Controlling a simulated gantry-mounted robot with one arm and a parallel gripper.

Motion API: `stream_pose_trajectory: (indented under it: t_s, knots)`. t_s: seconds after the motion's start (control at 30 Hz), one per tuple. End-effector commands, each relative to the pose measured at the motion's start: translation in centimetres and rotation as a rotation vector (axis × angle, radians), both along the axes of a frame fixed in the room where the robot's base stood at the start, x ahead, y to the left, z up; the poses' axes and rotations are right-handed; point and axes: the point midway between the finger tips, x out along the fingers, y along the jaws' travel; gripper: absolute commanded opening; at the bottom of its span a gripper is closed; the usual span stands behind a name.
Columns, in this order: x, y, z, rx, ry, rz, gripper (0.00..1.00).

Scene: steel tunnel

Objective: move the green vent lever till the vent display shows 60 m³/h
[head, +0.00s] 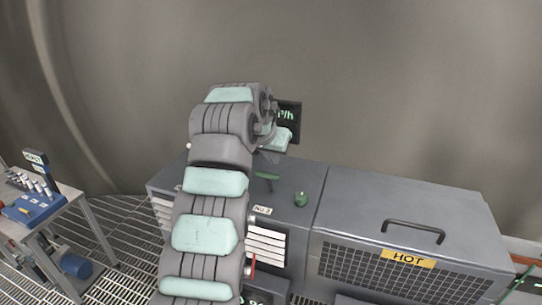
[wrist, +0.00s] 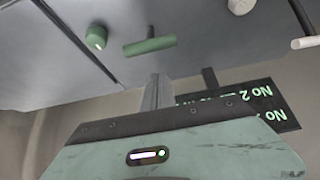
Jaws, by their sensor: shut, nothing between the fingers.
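A green bar-shaped lever (head: 267,176) stands on top of the grey cabinet in the head view, and it also shows at the top middle of the wrist view (wrist: 149,46). The dark display (head: 289,116) behind my arm shows only the end of its unit, "³/h"; my arm hides the number. In the wrist view, a dark panel (wrist: 262,98) shows green "No 2" text upside down, partly covered by my gripper. My gripper (wrist: 157,84) is shut and empty, with its fingertips close to the lever and apart from it in the picture.
A round green knob (head: 300,199) sits on the cabinet (head: 315,170) to the right of the lever. Farther right are a black handle (head: 413,229) and a "HOT" label (head: 407,258) above a mesh front. A workbench (head: 62,198) stands at the left.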

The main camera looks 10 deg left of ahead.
Motion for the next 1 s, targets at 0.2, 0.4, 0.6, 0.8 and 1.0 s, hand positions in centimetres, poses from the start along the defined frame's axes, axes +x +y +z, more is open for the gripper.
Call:
stream_pose_trajectory:
  t_s: [0.2,0.4,0.6,0.8,1.0]
  knots:
    - [0.5,0.0,0.9,-0.001,-0.006,0.003,0.0]
    - [-1.0,0.2,3.1,0.001,-0.008,0.0,0.0]
    - [-2.8,0.6,5.6,0.0,-0.004,0.002,0.0]
    - [-4.3,0.9,8.0,0.001,-0.006,0.003,0.0]
    - [-4.0,1.4,7.7,-0.027,-0.04,-0.001,0.0]
